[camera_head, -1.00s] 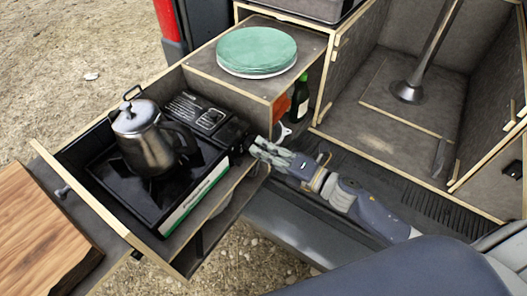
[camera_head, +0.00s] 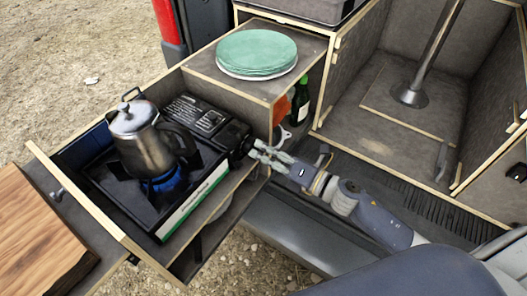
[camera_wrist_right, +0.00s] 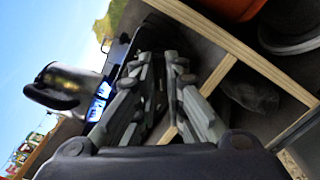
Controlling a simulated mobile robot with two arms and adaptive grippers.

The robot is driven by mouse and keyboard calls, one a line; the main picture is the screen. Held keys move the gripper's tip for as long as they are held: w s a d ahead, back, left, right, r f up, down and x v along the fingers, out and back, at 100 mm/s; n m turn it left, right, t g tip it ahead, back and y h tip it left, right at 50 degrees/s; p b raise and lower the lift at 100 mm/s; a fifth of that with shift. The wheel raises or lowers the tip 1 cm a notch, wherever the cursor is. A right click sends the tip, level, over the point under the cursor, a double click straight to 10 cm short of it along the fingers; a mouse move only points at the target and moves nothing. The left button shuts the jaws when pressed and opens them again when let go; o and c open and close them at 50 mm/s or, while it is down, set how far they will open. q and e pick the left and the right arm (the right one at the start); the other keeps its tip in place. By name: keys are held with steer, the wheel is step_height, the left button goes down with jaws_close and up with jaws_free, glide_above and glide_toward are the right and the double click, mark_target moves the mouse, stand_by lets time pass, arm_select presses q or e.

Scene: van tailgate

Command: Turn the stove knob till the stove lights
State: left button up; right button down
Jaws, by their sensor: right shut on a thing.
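The black camping stove (camera_head: 205,165) sits in the pulled-out drawer. A steel kettle (camera_head: 147,140) stands on its burner, and a blue flame (camera_head: 168,184) burns under it. The stove knob (camera_head: 246,146) is at the stove's right end, mostly hidden by the fingers. My right gripper (camera_head: 259,153) is at that end, shut on the knob. Its fingers also show in the right wrist view (camera_wrist_right: 160,68). My left gripper is out of view.
A stack of green plates (camera_head: 256,53) stands on the box top behind the stove. A green bottle (camera_head: 300,100) stands in the nook below it. A wooden board (camera_head: 40,230) is at the left. The drawer's wooden edge runs close to my right gripper.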

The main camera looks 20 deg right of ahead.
steer(key=c, duration=1.7)
jaws_free()
steer(key=shift+o, duration=0.2)
steer(key=shift+s, duration=0.1)
steer(key=v, duration=1.2)
